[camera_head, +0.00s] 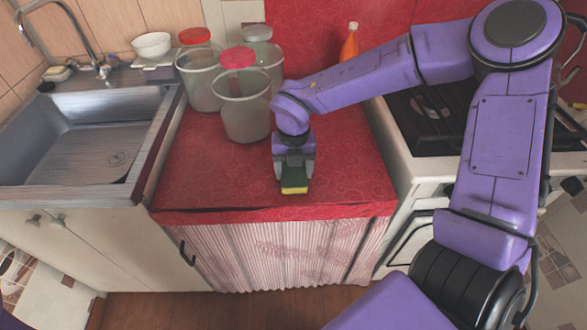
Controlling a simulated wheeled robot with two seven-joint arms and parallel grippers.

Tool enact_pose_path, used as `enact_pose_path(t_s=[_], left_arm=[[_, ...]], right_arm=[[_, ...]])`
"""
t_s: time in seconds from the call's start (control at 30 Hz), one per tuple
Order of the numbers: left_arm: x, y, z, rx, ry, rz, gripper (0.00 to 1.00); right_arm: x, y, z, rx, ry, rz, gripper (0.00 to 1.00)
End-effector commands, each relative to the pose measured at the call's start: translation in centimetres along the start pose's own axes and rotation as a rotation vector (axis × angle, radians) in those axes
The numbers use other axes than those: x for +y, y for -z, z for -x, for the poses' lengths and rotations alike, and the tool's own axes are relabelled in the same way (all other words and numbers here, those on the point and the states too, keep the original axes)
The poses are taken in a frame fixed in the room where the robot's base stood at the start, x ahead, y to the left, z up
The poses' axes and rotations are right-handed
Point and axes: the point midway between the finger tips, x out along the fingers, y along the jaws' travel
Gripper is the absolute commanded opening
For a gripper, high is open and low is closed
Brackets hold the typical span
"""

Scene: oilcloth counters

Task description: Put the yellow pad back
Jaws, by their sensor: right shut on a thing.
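The yellow pad (294,189) is a small sponge block with a dark green upper part and a yellow lower edge. It is at the front of the red oilcloth counter (220,185). My right gripper (294,176) points down and is shut on the pad, hiding part of it. I cannot tell whether the pad touches the cloth or is just above it. My left gripper is not in view.
Several jars (243,110), some with red lids, stand behind and left of my right gripper. A metal sink (90,140) is at left, with a small dish (57,73) by the tap. An orange bottle (349,43) stands behind. The stove (440,115) is at right. Cloth around the gripper is clear.

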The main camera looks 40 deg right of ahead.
Motion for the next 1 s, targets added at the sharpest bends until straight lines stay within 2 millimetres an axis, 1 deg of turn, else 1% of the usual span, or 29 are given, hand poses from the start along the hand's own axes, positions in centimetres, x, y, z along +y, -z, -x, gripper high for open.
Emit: enact_pose_path(t_s=[0.2, 0.33, 0.37, 0.4, 0.43, 0.67, 0.8, 0.87, 0.97, 1.0], left_arm=[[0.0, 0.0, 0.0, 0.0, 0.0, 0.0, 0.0], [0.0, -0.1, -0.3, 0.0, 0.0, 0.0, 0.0], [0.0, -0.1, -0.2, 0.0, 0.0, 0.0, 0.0], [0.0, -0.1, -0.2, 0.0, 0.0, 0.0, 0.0], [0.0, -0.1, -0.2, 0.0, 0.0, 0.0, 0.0], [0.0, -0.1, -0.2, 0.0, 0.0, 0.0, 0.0], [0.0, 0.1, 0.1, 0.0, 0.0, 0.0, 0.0], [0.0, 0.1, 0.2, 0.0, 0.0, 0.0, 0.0], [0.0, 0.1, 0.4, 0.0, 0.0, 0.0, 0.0], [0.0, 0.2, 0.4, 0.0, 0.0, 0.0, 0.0]], right_arm=[[0.0, 0.0, 0.0, 0.0, 0.0, 0.0, 0.43], [0.0, 0.0, -0.5, 0.001, 0.0, -0.001, 0.43], [0.0, 0.0, -0.4, 0.001, -0.001, -0.001, 0.74], [0.0, 0.0, -0.3, 0.0, -0.001, -0.001, 0.87], [0.0, 0.0, -0.3, 0.0, 0.0, -0.001, 0.93], [0.0, 0.0, -0.3, 0.0, 0.0, -0.001, 0.93], [0.0, 0.0, 0.6, -0.002, -0.002, -0.001, 0.93], [0.0, -0.1, 1.7, -0.004, -0.003, -0.002, 0.93], [0.0, -0.1, 4.3, -0.005, -0.004, -0.002, 0.93], [0.1, -0.1, 5.4, -0.005, -0.005, -0.002, 0.93]])
